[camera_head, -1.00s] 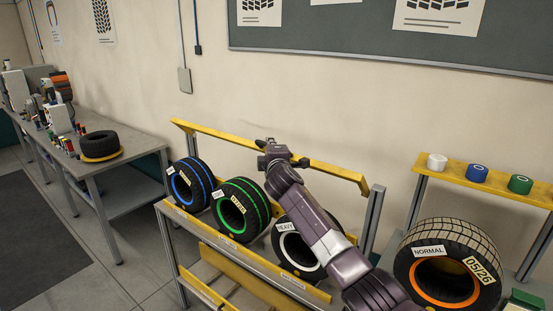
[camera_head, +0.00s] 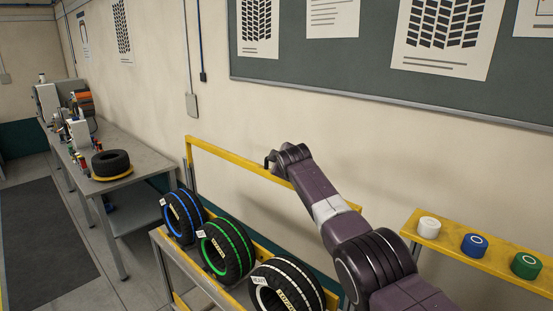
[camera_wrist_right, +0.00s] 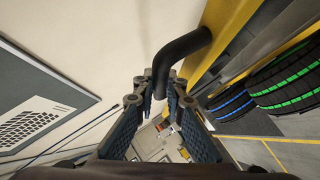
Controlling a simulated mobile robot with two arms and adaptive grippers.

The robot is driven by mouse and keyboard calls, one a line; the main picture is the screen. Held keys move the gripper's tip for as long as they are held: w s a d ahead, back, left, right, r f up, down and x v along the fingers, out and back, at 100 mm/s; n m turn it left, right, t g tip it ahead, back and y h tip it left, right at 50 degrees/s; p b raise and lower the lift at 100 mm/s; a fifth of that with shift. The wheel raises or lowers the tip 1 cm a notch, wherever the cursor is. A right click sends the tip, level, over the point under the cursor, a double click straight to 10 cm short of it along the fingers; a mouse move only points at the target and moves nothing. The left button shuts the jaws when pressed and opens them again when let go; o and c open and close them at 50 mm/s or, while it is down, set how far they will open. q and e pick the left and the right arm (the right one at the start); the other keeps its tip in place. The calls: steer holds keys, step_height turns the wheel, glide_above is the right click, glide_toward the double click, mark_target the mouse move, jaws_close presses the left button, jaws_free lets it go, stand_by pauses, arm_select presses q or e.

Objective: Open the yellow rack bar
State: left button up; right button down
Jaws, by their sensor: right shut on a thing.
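The yellow rack bar (camera_head: 225,157) runs above the tyre rack near the wall, clearly above the tyre tops. A black bent handle (camera_wrist_right: 183,48) joins it in the right wrist view, where part of the bar (camera_wrist_right: 228,22) is also visible. My right gripper (camera_head: 271,161) is at the bar in the head view. In the wrist view the fingers (camera_wrist_right: 160,88) are closed around the handle's lower end. My right arm hides part of the bar's right side. My left gripper is not in view.
Tyres with blue (camera_head: 184,217), green (camera_head: 227,250) and white (camera_head: 287,288) stripes stand on the rack below the bar. A yellow shelf (camera_head: 475,258) with white, blue and green round items is at right. A grey workbench (camera_head: 130,181) stands at left.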

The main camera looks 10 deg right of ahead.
steer(key=shift+w+d+r, duration=0.2)
steer(key=shift+d, duration=0.15)
steer(key=shift+w+d+f+g+p, duration=0.2)
steer(key=shift+w+d+g+p, duration=0.1)
steer(key=shift+w+d+p, duration=0.1)
steer(key=c, duration=2)
jaws_free()
steer(key=shift+s, duration=0.1)
steer(key=shift+s, duration=0.1)
